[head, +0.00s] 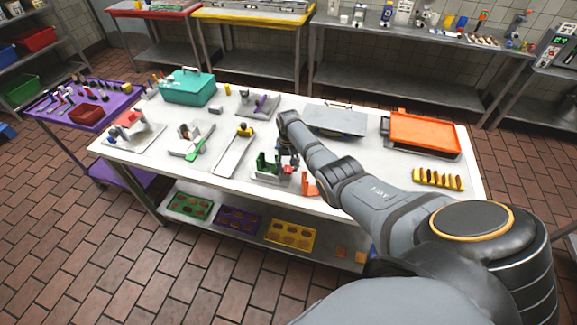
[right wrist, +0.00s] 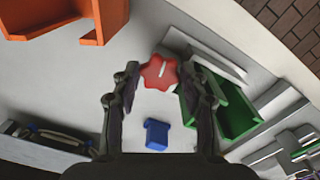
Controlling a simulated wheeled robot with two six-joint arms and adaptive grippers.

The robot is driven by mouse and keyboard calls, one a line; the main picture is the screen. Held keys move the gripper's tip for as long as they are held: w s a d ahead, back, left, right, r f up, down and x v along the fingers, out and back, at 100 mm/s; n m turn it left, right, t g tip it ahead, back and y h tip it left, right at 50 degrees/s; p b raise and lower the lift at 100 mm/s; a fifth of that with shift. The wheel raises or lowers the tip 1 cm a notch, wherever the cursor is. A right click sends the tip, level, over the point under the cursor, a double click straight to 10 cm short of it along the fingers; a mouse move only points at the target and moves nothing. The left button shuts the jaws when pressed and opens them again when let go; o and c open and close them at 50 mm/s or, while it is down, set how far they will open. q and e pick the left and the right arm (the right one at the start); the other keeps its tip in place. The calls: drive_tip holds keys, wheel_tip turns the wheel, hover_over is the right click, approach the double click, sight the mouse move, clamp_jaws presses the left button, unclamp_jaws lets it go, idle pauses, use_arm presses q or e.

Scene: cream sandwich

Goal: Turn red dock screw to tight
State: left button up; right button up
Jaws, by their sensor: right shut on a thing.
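The red dock screw (right wrist: 160,71) is a lobed red knob with a pale line on its face. In the right wrist view it sits between the two fingertips of my right gripper (right wrist: 162,82), which is shut on it. In the head view my right gripper (head: 289,160) points down at the dock beside the green holder (head: 263,163), and the red screw (head: 288,169) shows as a small patch below it. The green holder also shows in the right wrist view (right wrist: 238,112), right of the fingers. My left gripper is in neither view.
A small blue part (right wrist: 157,134) lies between the fingers, nearer the camera. An orange bracket (head: 309,184) stands close to the right of the dock. Other fixtures, a teal box (head: 188,88) and an orange tray (head: 424,130) share the white table (head: 385,180).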

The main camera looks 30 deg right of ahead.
sight(289, 169)
idle(0.3)
drive_tip(key=o, duration=1.2)
drive_tip(key=shift+c, duration=0.2)
drive_tip(key=r, duration=0.8)
drive_tip(key=shift+d, duration=0.2)
